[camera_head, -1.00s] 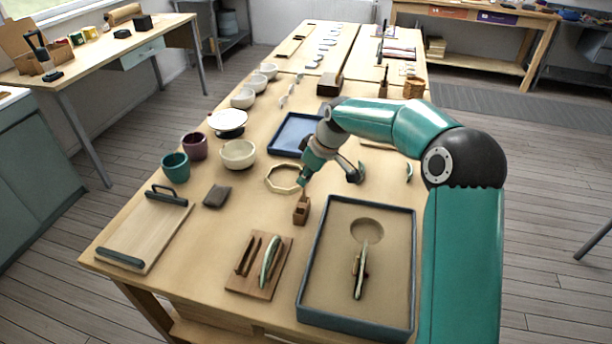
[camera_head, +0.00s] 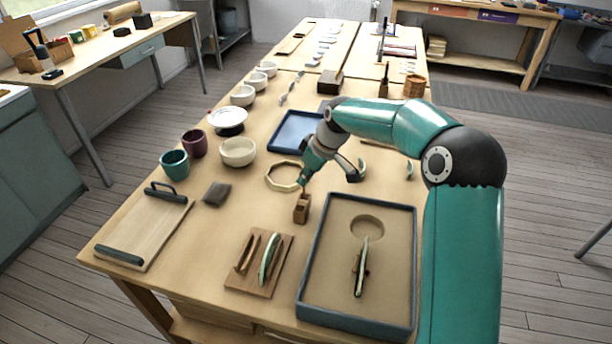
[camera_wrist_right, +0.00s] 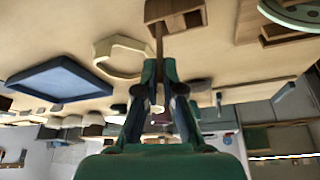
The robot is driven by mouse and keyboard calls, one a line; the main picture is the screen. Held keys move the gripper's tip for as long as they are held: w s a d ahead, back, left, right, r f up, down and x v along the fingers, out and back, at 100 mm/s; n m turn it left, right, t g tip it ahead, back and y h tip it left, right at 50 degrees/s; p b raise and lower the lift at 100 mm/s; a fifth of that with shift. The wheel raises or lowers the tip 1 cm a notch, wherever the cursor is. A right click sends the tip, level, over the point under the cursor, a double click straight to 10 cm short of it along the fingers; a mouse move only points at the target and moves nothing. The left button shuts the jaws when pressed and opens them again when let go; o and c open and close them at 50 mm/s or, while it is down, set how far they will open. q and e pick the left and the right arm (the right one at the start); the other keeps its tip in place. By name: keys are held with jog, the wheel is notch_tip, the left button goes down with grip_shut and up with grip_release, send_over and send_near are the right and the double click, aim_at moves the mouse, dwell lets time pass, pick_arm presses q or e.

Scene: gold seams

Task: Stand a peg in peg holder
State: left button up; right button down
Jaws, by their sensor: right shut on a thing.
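The peg holder (camera_head: 301,210) is a small brown wooden block standing on the table, left of the large sand-coloured tray. It also shows at the top of the right wrist view (camera_wrist_right: 174,9). My right gripper (camera_head: 304,181) is just above the holder, its fingers pointing down. In the right wrist view its fingers (camera_wrist_right: 158,72) are shut on a thin brown wooden peg (camera_wrist_right: 159,42). The peg runs from the fingers to the holder and looks near upright. Its lower end meets the holder; I cannot tell how deep it sits. My left gripper is out of view.
An octagonal wooden ring (camera_head: 283,176) lies just behind the holder. The blue-rimmed tray (camera_head: 409,272) is to the right, and a wooden rack (camera_head: 259,286) stands in front. A white bowl (camera_head: 238,152) and a blue tray (camera_head: 296,132) are behind. Bare table lies left of the holder.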

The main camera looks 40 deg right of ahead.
jog(key=shift+f+b, duration=0.65)
jog(key=shift+f, duration=0.3)
dwell(0.8)
jog(key=c, duration=0.7)
grip_release()
jog(key=shift+c, duration=0.2)
jog(key=shift+r, duration=0.1)
jog(key=shift+r+p, duration=2.25)
jog(key=shift+r, duration=0.7)
jog(key=shift+s, duration=0.1)
